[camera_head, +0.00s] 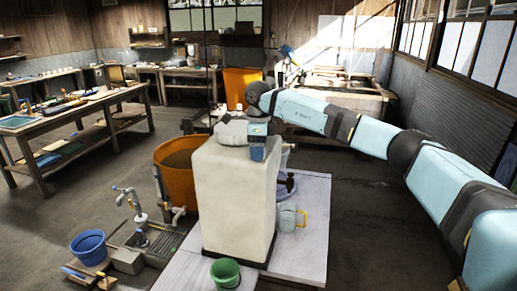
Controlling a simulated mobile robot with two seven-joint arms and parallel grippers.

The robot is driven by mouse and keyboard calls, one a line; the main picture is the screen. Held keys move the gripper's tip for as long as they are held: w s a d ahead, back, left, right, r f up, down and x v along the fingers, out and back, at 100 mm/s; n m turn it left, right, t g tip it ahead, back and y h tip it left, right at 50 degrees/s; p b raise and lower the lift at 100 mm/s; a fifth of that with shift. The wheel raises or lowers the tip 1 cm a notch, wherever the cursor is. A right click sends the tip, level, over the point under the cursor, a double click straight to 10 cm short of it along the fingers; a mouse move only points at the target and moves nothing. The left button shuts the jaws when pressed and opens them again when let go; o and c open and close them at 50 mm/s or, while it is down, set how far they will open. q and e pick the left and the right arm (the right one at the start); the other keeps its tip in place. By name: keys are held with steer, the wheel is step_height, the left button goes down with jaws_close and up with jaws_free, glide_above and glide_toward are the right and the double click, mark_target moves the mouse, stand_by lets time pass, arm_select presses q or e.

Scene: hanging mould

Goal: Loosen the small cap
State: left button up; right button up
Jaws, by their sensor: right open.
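A tall white block-shaped mould (234,195) stands upright in the middle, on a dark base on the pale table. My right arm reaches in from the right, and its wrist bends down over the mould's top. My right gripper (235,131) is at the top of the mould, small in the picture. It is open; its fingertips are hard to make out against the grey parts there. I cannot pick out the small cap; it may be hidden by the gripper or the mould. My left gripper is not in view.
The pale table (304,245) carries a glass jug (288,218) and a green bucket (225,273). A large orange tub (174,180) stands left of the mould, near a tap (130,199) and a blue bucket (89,247). Thin dark lines hang above the mould. Floor at right is clear.

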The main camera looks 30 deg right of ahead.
step_height(320, 180, up, 14)
steer(key=b, duration=0.2)
stand_by(0.4)
steer(key=shift+f, duration=0.1)
